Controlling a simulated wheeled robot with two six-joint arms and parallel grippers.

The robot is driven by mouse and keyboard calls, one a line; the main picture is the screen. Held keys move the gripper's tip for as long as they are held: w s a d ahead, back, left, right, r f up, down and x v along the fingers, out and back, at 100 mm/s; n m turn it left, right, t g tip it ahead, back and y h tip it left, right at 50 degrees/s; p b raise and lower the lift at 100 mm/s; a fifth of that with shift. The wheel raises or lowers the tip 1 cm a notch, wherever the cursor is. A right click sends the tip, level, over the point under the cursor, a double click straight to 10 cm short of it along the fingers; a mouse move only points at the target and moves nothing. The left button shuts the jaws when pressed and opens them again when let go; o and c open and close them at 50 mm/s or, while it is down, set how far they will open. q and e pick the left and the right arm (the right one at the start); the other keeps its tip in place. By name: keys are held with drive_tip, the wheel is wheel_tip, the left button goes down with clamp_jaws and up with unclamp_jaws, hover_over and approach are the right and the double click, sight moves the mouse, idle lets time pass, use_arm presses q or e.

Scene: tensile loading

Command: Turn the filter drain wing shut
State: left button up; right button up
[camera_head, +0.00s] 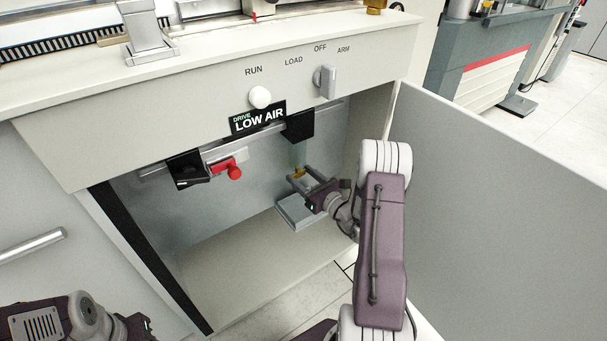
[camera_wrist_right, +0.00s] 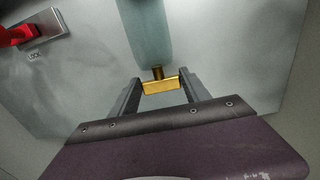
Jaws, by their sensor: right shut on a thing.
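The filter drain wing is a small brass crosspiece (camera_wrist_right: 160,85) under the pale translucent filter bowl (camera_wrist_right: 147,35) in the right wrist view. In the head view, the brass wing (camera_head: 298,173) shows small inside the open cabinet. My right gripper (camera_head: 301,177) reaches in from the right. Its two fingers (camera_wrist_right: 158,90) stand at either end of the wing and are shut on it. The wing lies crosswise between the fingers in the right wrist view. My left arm shows at the lower left of the head view, but its fingertips are not visible.
A grey tray (camera_head: 292,214) lies below the filter in the cabinet. A red valve handle (camera_head: 233,172) is to the left. The open cabinet door (camera_head: 500,200) stands at right. A panel above carries a RUN/LOAD/OFF/ARM knob (camera_head: 326,82) and a LOW AIR sign (camera_head: 259,118).

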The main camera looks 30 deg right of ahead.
drive_tip(key=shift+m+h, duration=0.4)
drive_tip(key=shift+h, duration=0.2)
drive_tip(key=o, duration=1.4)
drive_tip(key=shift+a, duration=0.1)
drive_tip(key=shift+s, duration=0.1)
drive_tip(key=s+p, duration=0.1)
drive_tip(key=s, duration=0.2)
drive_tip(key=s+p, duration=0.1)
drive_tip(key=s, duration=0.2)
drive_tip(key=s+p, duration=0.1)
drive_tip(key=s, duration=0.2)
drive_tip(key=shift+d+p, duration=0.35)
drive_tip(key=shift+d, duration=0.05)
drive_tip(key=shift+w+a, duration=0.1)
